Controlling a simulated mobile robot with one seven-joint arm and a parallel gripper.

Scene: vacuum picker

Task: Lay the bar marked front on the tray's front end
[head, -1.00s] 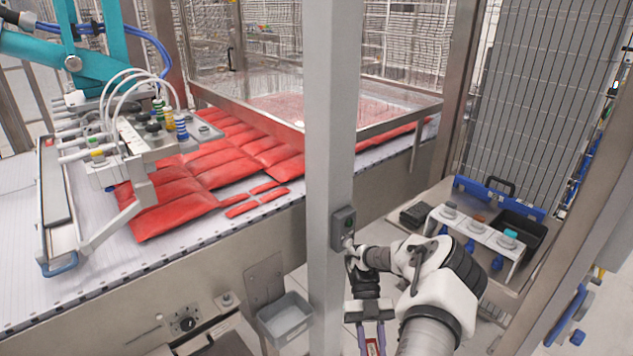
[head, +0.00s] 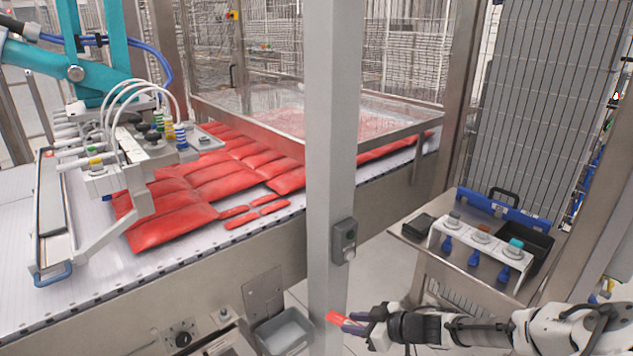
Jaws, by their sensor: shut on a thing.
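My gripper (head: 357,324) is at the lower middle of the head view, pointing left, with my arm reaching in from the right. It is shut on a small red bar (head: 335,317), whose red end sticks out to the left past the fingers. Any marking on it is too small to read. The bar is in the air in front of the grey post. A long narrow grey tray (head: 56,225) lies at the far left, on the white conveyor, with a blue handle at its near end. A small red patch shows at its far end.
A grey post (head: 335,120) stands between my gripper and the machine's right part. Red packs (head: 185,222) lie on the conveyor beneath the picker head (head: 140,150). A grey bin (head: 285,332) is low beside the post. A bench (head: 470,268) with knobs stands right.

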